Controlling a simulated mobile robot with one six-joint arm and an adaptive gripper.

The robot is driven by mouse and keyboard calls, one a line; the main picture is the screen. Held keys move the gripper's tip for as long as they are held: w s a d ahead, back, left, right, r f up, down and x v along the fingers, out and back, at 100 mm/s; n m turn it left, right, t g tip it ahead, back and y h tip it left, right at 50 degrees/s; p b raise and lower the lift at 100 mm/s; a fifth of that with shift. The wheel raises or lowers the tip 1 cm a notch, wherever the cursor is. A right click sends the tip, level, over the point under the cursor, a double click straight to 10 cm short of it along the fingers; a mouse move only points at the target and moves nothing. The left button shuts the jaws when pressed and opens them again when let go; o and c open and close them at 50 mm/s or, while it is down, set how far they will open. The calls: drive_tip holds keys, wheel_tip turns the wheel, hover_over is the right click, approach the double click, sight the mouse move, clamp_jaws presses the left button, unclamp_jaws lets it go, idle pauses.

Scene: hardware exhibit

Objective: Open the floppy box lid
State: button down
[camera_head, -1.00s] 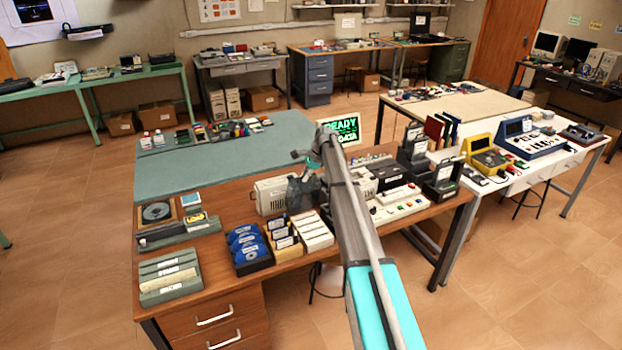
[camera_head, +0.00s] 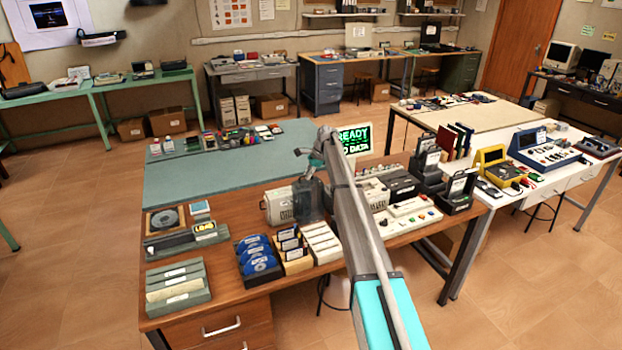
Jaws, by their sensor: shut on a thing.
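A smoky, see-through piece (camera_head: 308,200), which looks like the floppy box lid, stands over the brown desk near the middle. My gripper (camera_head: 313,172) is at its top edge, shut on it. The fingertips are small and partly hidden by my own arm. The lid looks roughly upright. The body of its box and the hinge are hard to make out behind the lid and arm. An open holder with blue disks (camera_head: 258,257) stands at the desk's front, left of my arm.
A beige device (camera_head: 277,208) stands close left of the lid. Card trays (camera_head: 292,250) and white boxes (camera_head: 321,242) line the front. A keyed panel (camera_head: 408,215) and dark boxes (camera_head: 400,184) lie right of my arm. The green mat (camera_head: 220,172) behind has bare room.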

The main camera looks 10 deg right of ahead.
drive_tip(key=shift+w+a+f, duration=0.15)
drive_tip(key=shift+w+f, duration=0.05)
drive_tip(key=shift+w, duration=0.2)
drive_tip(key=shift+w+a+f, duration=0.15)
drive_tip(key=shift+w+f, duration=0.05)
drive_tip(key=shift+w, duration=0.2)
drive_tip(key=shift+w+a+b, duration=0.1)
drive_tip(key=shift+b, duration=0.2)
drive_tip(key=shift+a, duration=0.15)
drive_tip(key=c, duration=0.8)
unclamp_jaws()
drive_tip(key=shift+a, duration=0.1)
drive_tip(key=shift+o, duration=0.2)
drive_tip(key=shift+r, duration=0.15)
